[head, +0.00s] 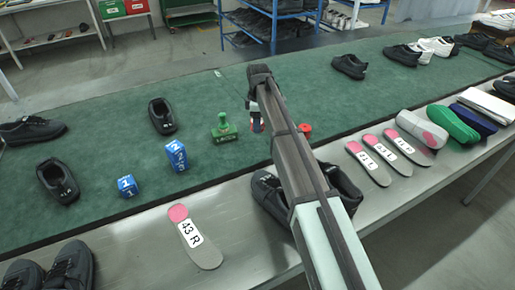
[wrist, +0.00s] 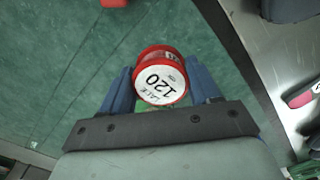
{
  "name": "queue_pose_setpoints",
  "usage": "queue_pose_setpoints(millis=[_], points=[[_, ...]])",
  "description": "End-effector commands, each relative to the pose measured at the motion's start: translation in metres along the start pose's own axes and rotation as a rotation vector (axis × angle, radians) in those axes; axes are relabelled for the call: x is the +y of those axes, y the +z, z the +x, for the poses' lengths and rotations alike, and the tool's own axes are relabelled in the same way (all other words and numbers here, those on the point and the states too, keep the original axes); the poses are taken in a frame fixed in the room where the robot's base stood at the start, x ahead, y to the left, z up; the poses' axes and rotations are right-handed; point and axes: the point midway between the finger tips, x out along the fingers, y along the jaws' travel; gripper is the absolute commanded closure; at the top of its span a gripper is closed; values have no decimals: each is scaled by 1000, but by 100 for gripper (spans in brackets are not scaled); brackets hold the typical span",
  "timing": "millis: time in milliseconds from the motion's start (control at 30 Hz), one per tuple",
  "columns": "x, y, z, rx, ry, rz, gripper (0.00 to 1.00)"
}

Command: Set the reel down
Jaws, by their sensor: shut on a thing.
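In the head view my gripper (head: 257,118) is over the green mat (head: 235,92), right of a green stamp-like object (head: 224,128). There the reel is mostly hidden by my gripper. I cannot tell how close the reel is to the mat.
Two blue numbered blocks (head: 175,155) (head: 127,186) and black shoes (head: 162,116) stand left on the mat. A small red object (head: 304,130) is just right of my arm. Insoles (head: 369,163) lie along the metal front ledge, with a black shoe (head: 271,196) under my arm.

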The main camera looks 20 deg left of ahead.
Motion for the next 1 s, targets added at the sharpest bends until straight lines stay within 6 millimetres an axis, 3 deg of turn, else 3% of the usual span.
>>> queue_pose_setpoints(millis=[167, 433, 900, 1000], points=[[0, 0, 16, 0, -1, 0, 69], [-1, 0, 58, -1, -1, 0, 69], [0, 0, 102, 0, 0, 0, 69], [0, 0, 104, 0, 0, 0, 69]])
